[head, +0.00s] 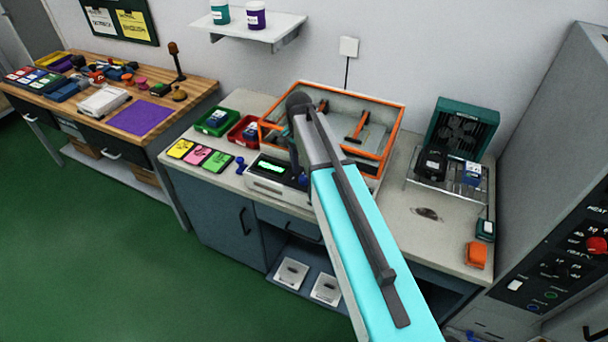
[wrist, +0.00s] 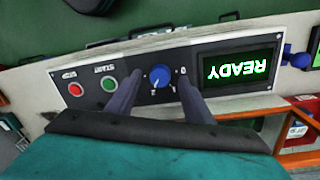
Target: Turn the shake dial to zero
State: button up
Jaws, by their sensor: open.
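The shake dial is a round blue knob (wrist: 159,76) with a white mark on the shaker's dark front panel (wrist: 91,99). It shows upside down in the wrist view, between my gripper's two fingers. My gripper (wrist: 157,80) is open, with one dark finger on each side of the knob. I cannot tell whether the fingers touch it. The green screen beside it reads READY (wrist: 238,71).
An orange-framed clear tray (head: 384,147) tops the shaker. A green start button (wrist: 110,84) and a red stop button (wrist: 76,89) sit near the knob. Red (head: 238,137) and green bins (head: 206,131) stand left; a teal fan unit (head: 462,125) stands right.

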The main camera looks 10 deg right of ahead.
aim_at(301, 176)
notch_tip(301, 176, up, 12)
jog(key=b, duration=0.3)
jog(key=shift+w+a+f, duration=0.2)
jog(key=shift+a, duration=0.05)
dwell(0.3)
jog(key=shift+f+b, duration=0.1)
jog(key=shift+b, duration=0.2)
